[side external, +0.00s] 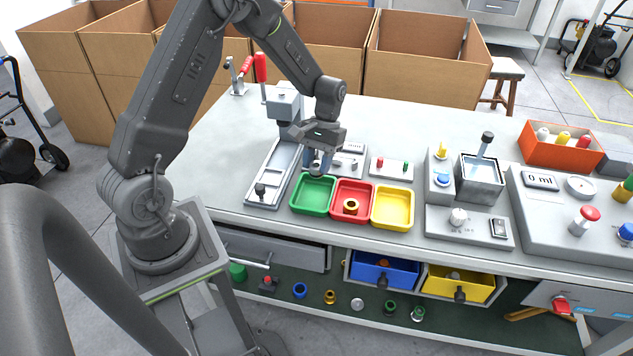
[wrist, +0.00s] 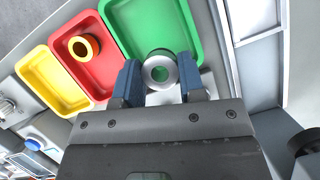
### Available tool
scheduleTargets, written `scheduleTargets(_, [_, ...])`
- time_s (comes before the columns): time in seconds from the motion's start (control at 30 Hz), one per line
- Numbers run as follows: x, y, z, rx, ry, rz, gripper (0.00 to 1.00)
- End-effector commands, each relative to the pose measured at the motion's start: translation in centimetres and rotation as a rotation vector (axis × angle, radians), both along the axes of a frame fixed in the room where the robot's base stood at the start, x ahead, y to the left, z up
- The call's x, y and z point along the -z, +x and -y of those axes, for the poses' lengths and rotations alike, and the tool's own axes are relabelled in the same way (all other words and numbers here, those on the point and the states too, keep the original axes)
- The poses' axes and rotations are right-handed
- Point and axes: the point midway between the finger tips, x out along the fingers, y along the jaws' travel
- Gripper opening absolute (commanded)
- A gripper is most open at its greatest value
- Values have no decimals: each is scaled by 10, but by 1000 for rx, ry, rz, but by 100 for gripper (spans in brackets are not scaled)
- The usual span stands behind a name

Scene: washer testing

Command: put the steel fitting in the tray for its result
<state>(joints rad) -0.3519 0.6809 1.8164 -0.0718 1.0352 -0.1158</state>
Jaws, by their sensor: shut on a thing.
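My gripper (wrist: 158,78) is shut on the steel fitting (wrist: 149,68), a silver ring with a hole through which green shows in the wrist view. In the side external view my gripper (side external: 318,160) is above the back edge of the green tray (side external: 314,208). The green tray also shows in the wrist view (wrist: 150,25) and looks empty. The red tray (side external: 338,214) is in the middle and holds a brass ring fitting (side external: 351,205). The yellow tray (side external: 392,222) on the right looks empty.
A grey fixture with a red lever (side external: 260,68) stands behind and left of the trays. A water bath (side external: 479,180) and gauge panel (side external: 560,205) are to the right. Bare tabletop lies behind.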

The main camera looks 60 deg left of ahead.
Motion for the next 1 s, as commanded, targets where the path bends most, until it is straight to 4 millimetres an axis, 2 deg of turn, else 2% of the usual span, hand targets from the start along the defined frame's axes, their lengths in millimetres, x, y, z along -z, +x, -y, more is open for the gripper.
scheduleTargets(0.03, [7, 0, 0, -1, -1, -2, 10])
scheduleTargets(0.27, [25, 0, 0, -2, -1, -1, 10])
scheduleTargets(0.43, [49, 0, 0, -3, 0, 0, 10])
scheduleTargets(0.83, [55, 1, 0, -4, 1, 2, 10])
scheduleTargets(0.87, [56, 1, 0, -4, 1, 2, 38])
scheduleTargets(0.97, [55, 1, 0, -4, 1, 2, 47])
scheduleTargets(1.0, [55, 1, 0, -4, 1, 2, 47])
